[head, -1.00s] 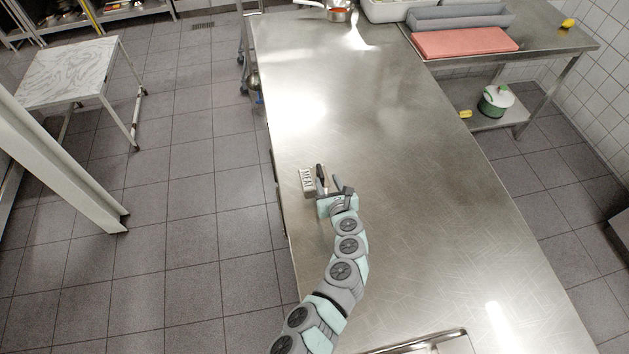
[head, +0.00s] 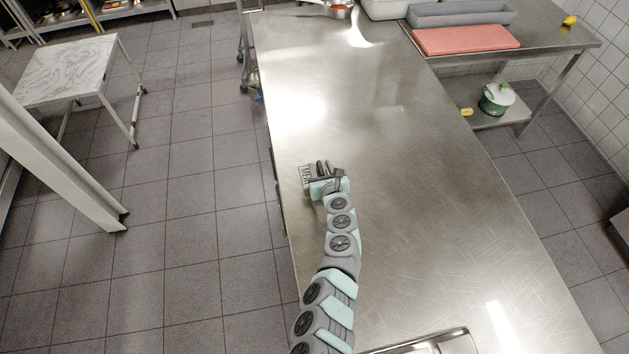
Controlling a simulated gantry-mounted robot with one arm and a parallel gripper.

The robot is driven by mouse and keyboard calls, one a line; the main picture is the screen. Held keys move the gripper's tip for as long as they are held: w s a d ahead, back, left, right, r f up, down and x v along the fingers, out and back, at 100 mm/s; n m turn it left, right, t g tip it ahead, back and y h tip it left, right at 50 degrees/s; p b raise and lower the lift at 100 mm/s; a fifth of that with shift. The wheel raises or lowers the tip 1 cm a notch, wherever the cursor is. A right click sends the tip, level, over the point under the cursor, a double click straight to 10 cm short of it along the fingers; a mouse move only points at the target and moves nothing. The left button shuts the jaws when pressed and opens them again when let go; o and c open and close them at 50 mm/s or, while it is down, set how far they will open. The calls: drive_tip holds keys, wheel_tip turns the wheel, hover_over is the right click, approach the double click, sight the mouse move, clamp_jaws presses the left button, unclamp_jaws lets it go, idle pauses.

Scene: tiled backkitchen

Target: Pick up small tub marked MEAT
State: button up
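The small tub marked MEAT (head: 304,174) is a pale, small container near the left edge of the steel counter. Its dark lettering shows in part, and its right side is hidden by my gripper. My gripper (head: 323,166) is right beside the tub, on its right, low over the counter. Its two dark fingers stand close together, pointing away from the camera. Whether a finger touches the tub, or whether they are shut, is too small to tell.
The steel counter (head: 400,190) around the tub is mostly clear. A pan (head: 340,10) and a red board (head: 465,40) with a grey tray (head: 460,14) are far off at the back. A metal rim (head: 440,340) lies at the near edge.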

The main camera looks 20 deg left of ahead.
drive_tip(key=shift+c, duration=0.2)
clamp_jaws()
idle(1.3)
